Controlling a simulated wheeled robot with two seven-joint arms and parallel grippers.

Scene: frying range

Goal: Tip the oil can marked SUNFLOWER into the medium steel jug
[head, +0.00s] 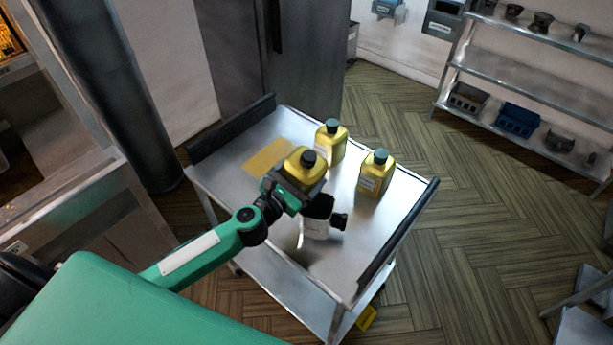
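My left gripper (291,192) reaches over the cart and is shut on the nearest yellow can (303,170), whose cap faces up. Its label is hidden, so I cannot tell whether it reads SUNFLOWER. A second can (331,145) stands behind it, and a third can (374,174) stands to the right; their labels are too small to read. My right gripper is not in view.
The steel cart (342,262) has raised dark rails at its left and right ends. A flat yellow patch (268,157) lies on its top at the left. The cart's front right is clear. A shelf rack (530,90) with containers stands at the far right.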

